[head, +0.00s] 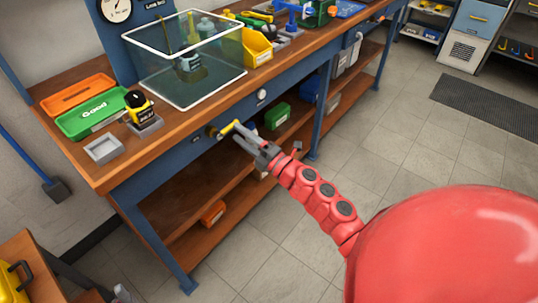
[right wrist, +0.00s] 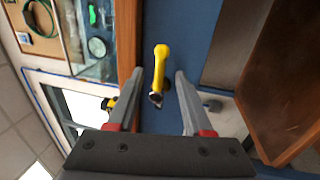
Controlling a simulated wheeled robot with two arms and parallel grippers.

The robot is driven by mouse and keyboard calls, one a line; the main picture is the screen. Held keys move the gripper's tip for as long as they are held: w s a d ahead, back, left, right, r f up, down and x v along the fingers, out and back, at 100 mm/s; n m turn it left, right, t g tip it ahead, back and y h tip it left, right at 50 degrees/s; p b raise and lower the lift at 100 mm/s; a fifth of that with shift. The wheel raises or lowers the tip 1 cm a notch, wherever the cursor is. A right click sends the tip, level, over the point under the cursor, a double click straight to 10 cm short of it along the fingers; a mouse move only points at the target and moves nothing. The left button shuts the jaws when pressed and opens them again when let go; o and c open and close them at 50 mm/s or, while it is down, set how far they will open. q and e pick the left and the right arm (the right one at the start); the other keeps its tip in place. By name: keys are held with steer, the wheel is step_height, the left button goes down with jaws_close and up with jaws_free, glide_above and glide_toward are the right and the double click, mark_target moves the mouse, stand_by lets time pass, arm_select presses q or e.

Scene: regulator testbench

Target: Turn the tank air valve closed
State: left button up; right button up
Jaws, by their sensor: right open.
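The tank air valve has a yellow lever handle (head: 227,128) on the blue front face of the workbench, just below the wooden top. In the right wrist view the yellow handle (right wrist: 161,62) stands roughly upright in the picture, with its lower end at a small metal and dark fitting (right wrist: 155,98). My right gripper (head: 242,137) is at the valve with its fingers pointing at the bench front. In the right wrist view its open fingers (right wrist: 158,76) lie on either side of the handle, with gaps on both sides. My left gripper is not in view.
The bench top (head: 180,118) carries a clear tank (head: 205,85), a black and yellow regulator (head: 140,105), a green tray (head: 92,115), an orange tray (head: 78,92) and a grey square tray (head: 104,149). A white knob (head: 262,95) sits on the bench front. Floor in front is clear.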

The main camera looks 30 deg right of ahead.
steer(key=v, duration=1.3)
steer(key=shift+p, duration=0.35)
